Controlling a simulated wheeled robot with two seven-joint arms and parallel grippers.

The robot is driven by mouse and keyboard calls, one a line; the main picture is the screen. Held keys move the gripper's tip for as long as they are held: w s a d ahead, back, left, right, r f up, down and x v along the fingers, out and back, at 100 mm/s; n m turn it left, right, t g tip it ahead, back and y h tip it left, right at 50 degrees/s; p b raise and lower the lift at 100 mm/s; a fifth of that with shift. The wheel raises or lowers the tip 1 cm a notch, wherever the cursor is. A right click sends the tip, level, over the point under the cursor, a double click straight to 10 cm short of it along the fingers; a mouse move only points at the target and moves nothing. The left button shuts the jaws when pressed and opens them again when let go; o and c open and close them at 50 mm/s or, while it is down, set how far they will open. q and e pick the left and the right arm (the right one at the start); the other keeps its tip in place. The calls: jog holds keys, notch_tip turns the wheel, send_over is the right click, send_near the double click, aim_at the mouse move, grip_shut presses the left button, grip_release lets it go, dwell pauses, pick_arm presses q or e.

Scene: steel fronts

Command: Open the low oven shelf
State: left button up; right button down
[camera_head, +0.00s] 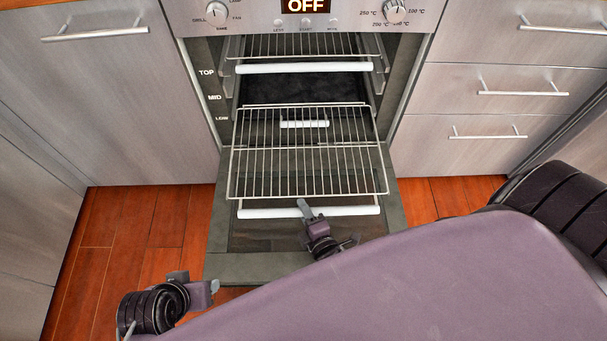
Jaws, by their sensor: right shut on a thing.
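The oven (312,85) stands with its door (222,235) folded down. A wire shelf (265,165) sticks far out of the oven over the door. A white bar handle (350,211) shows just below its front edge. My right gripper (304,209) is shut on this white handle near its middle. Which level label this shelf belongs to is hard to tell. A higher wire shelf (300,45) with its own white handle (305,68) sits inside at the top. My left gripper (198,282) hangs at the lower left, away from the oven shelves; its jaw opening is unclear.
A short white bar (304,124) shows through the wires deeper inside. Steel cabinet fronts (90,110) stand on the left and drawers (490,90) on the right. The wooden floor (130,225) is open on the left. My purple body covers the lower right.

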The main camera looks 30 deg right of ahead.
pick_arm(q)
jog(key=shift+s+a+r+g+p, duration=0.1)
jog(key=shift+s+a+g+p, duration=0.15)
jog(key=shift+a, duration=0.15)
jog(key=shift+s+a+r+g+p, duration=0.1)
jog(key=shift+a+g+p, duration=0.1)
jog(key=shift+a, duration=0.2)
pick_arm(e)
jog(key=shift+s+a, duration=0.4)
jog(key=shift+s, duration=0.35)
jog(key=shift+s+a, duration=0.35)
jog(key=shift+s, duration=0.45)
jog(key=shift+s+a, duration=0.4)
jog(key=shift+s, duration=0.35)
jog(key=c, duration=1.2)
grip_release()
jog(key=shift+s, duration=0.1)
jog(key=shift+s, duration=0.35)
jog(key=s, duration=0.3)
jog(key=s+r+p, duration=0.1)
jog(key=s, duration=0.2)
jog(key=shift+s+a+r, duration=0.1)
jog(key=shift+a+r, duration=0.05)
jog(key=shift+a, duration=0.05)
jog(key=shift+s, duration=0.25)
pick_arm(q)
jog(key=shift+s+a+r+n+g+y, duration=0.25)
jog(key=shift+s+a+n+g+y, duration=0.1)
jog(key=shift+a+y, duration=0.25)
